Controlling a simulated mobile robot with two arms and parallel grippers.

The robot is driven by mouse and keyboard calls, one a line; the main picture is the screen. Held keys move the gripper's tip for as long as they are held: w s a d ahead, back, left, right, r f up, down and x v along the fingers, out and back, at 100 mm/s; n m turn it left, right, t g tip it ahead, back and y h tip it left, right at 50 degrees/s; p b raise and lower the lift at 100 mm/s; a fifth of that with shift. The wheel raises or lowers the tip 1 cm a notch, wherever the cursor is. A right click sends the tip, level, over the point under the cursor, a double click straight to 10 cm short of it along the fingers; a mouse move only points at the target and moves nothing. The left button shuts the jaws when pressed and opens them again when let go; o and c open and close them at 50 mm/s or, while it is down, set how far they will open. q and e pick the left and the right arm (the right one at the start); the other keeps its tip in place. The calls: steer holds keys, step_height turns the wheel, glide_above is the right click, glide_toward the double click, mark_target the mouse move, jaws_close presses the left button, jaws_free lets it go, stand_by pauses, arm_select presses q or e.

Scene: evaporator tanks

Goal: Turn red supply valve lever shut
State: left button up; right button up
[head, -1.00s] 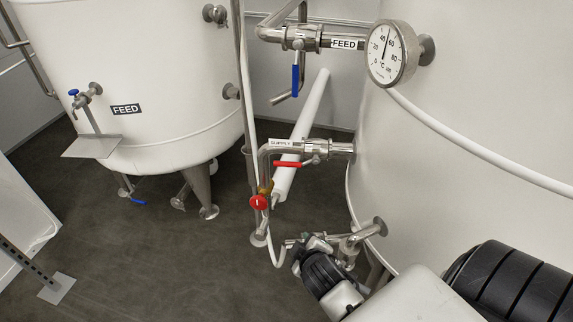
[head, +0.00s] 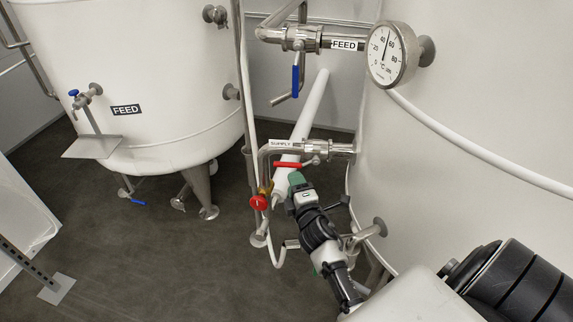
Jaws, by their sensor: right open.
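The red supply valve lever (head: 287,164) lies roughly level, along the supply pipe (head: 318,149), just below its SUPPLY label (head: 282,144). My right gripper (head: 296,178) is just below the lever and close to it. I cannot tell whether its fingertips touch the lever. It is open, and I see nothing held in it. A round red knob (head: 258,202) is on the pipe to the left of the gripper. My left gripper is not in view.
A blue-handled feed valve (head: 295,78) and a dial thermometer (head: 391,54) are above, by the large tank (head: 470,130). A white pipe (head: 315,100) slants behind the supply valve. Another tank (head: 150,75) stands at left. The floor (head: 150,250) between is clear.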

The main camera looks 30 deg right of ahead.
mark_target(286, 163)
steer(key=x, duration=0.8)
steer(key=shift+w, duration=0.15)
jaws_close()
